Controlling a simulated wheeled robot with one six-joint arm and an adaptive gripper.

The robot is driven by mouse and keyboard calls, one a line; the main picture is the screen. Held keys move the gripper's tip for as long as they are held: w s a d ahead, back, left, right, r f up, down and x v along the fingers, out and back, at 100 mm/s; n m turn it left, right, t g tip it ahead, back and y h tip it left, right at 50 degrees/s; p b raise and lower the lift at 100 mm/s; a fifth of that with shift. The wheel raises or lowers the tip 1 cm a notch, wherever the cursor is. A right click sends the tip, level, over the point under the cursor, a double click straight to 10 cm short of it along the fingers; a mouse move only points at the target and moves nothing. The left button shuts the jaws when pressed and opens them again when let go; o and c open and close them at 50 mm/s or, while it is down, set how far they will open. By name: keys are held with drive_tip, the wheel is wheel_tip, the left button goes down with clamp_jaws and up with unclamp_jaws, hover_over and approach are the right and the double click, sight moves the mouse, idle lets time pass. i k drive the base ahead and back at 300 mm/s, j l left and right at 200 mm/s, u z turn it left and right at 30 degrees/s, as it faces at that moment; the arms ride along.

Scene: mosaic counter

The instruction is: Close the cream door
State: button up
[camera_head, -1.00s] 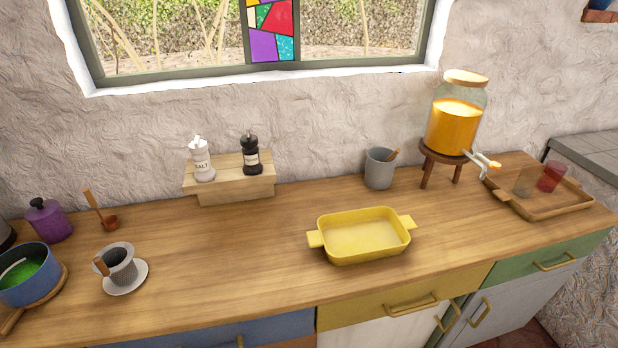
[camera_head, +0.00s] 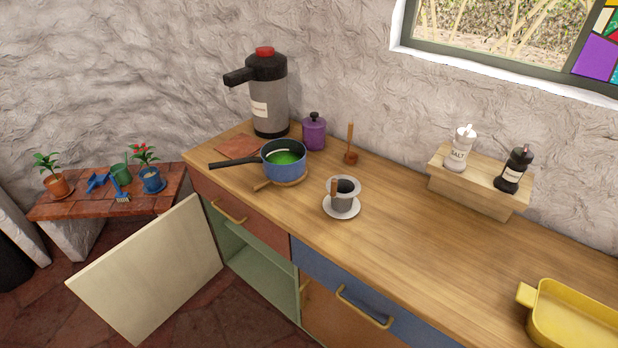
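The cream door (camera_head: 150,275) stands wide open at the lower left. It swings out from the left end of the counter, over the tiled floor. The green-lined cabinet (camera_head: 257,268) behind it is exposed and looks empty where I can see inside. The door's inner or outer handle does not show on the face I see. My gripper is not in view.
A red drawer (camera_head: 228,207) with a brass handle sits above the open cabinet. A low brick bench (camera_head: 105,205) with potted plants stands left of the door. The wooden counter (camera_head: 420,250) carries a blue saucepan (camera_head: 285,163) and a steel dispenser (camera_head: 268,98).

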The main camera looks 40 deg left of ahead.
sight(136, 285)
drive_tip(key=k+j, duration=0.2)
drive_tip(key=j, duration=0.5)
drive_tip(key=k+j, duration=0.2)
drive_tip(key=j, duration=0.5)
drive_tip(key=k+j, duration=0.15)
drive_tip(key=j, duration=0.55)
drive_tip(key=k+j, duration=0.2)
drive_tip(key=j, duration=0.5)
drive_tip(key=k+j, duration=0.2)
drive_tip(key=j, duration=0.5)
drive_tip(key=k+j, duration=0.2)
drive_tip(key=j, duration=0.5)
drive_tip(key=k+j, duration=0.2)
drive_tip(key=j, duration=0.55)
drive_tip(key=k+j, duration=0.2)
drive_tip(key=j, duration=0.5)
drive_tip(key=i+u, duration=0.1)
drive_tip(key=u, duration=0.5)
